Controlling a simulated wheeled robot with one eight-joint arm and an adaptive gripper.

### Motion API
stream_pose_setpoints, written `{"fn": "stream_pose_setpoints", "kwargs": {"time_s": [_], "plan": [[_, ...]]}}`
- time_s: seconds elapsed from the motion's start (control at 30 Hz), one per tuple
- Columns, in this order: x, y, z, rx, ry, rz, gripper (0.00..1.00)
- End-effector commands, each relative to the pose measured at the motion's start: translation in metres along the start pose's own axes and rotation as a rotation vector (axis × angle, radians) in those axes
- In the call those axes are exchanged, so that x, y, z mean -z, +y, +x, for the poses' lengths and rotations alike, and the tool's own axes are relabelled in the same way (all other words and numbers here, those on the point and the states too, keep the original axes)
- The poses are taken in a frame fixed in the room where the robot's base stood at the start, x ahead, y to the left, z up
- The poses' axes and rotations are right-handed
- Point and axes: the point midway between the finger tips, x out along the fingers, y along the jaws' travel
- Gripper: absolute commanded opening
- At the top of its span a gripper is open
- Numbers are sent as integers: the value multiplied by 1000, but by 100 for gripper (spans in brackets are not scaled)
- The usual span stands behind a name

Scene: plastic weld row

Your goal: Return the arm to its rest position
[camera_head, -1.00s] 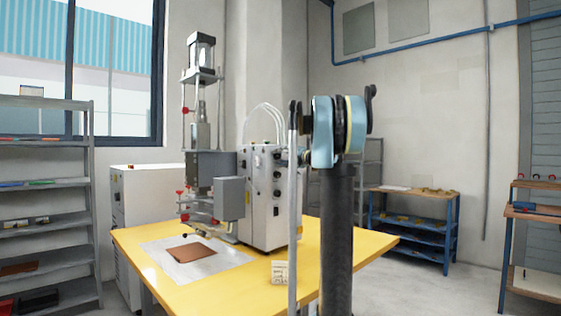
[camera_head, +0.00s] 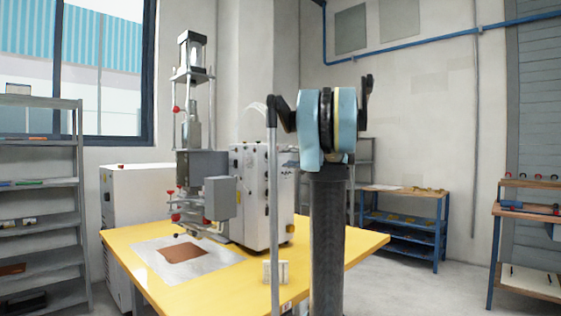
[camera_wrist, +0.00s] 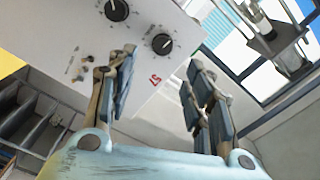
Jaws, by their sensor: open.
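My gripper (camera_wrist: 160,100) shows in the wrist view with its two fingers wide apart and nothing between them. Behind the fingers is the white control box with black knobs (camera_wrist: 150,55), seen tilted. In the head view my arm stands upright in the middle, in front of the yellow table, with blue and black joint parts at its top. My gripper cannot be made out in the head view.
The yellow table (camera_head: 330,262) bears a welding press (camera_head: 195,150), the white control box (camera_head: 250,190), a grey sheet with a brown piece (camera_head: 185,254) and a small beige block (camera_head: 281,272). Shelves (camera_head: 40,190) stand at left, a blue-framed bench (camera_head: 400,232) at back right.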

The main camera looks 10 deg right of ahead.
Motion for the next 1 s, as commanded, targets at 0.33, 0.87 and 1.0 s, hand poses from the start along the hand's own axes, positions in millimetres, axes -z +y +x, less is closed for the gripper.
{"fn": "stream_pose_setpoints", "kwargs": {"time_s": [0.33,0.87,1.0], "plan": [[0,0,-16,0,0,0,47],[-44,5,-18,-49,-70,-20,47],[-117,18,-29,-141,-187,-58,47]]}}
